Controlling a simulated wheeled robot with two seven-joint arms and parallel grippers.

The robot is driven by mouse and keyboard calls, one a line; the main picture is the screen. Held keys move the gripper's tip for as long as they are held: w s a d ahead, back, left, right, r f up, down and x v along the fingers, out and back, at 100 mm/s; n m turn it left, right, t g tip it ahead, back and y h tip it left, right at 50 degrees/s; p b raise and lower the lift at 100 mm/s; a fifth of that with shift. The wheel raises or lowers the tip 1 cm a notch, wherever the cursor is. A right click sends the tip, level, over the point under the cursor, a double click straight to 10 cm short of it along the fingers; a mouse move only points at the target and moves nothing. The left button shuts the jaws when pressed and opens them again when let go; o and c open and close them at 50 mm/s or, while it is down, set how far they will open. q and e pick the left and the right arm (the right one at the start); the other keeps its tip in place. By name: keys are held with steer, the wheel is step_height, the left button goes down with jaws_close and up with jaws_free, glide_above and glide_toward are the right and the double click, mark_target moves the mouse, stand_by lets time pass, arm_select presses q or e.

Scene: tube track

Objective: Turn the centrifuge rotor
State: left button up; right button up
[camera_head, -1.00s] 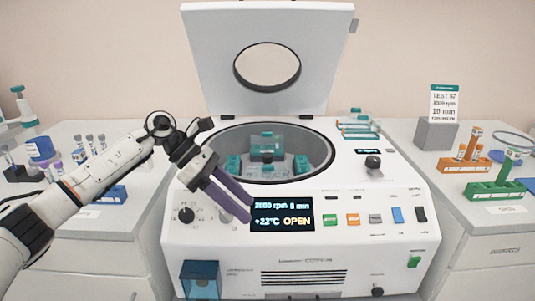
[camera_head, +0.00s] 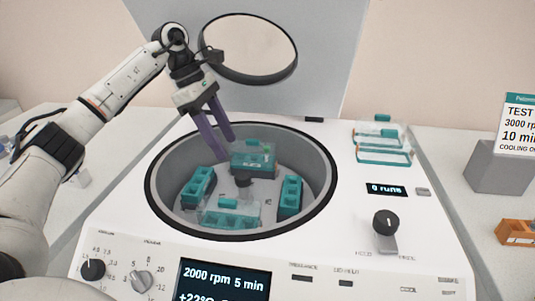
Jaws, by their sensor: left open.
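The centrifuge (camera_head: 125,225) stands in front of me with its lid (camera_head: 335,60) raised. Its round bowl (camera_head: 165,180) is open. Inside, the rotor (camera_head: 243,182) has a dark central hub with several teal buckets around it. One bucket (camera_head: 198,187) is at the left, one (camera_head: 290,196) at the right, one (camera_head: 254,160) at the back and one (camera_head: 230,214) at the front. My right gripper is not in view.
Clear teal-trimmed covers (camera_head: 383,150) lie on the centrifuge top at the right. A black knob (camera_head: 386,223) and the display (camera_head: 224,281) are on the front and right. A grey block (camera_head: 500,165) with a sign and an orange rack (camera_head: 516,232) stand at the far right.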

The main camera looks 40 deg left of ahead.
mark_target(243, 175)
arm_select(q)
steer(key=x, duration=0.8)
steer(key=shift+s+d+f, duration=0.1)
steer(key=shift+f, duration=0.25)
steer(key=shift+w+d+f+b, duration=0.2)
steer(key=shift+f+b, duration=0.1)
steer(key=shift+f, duration=0.15)
jaws_close()
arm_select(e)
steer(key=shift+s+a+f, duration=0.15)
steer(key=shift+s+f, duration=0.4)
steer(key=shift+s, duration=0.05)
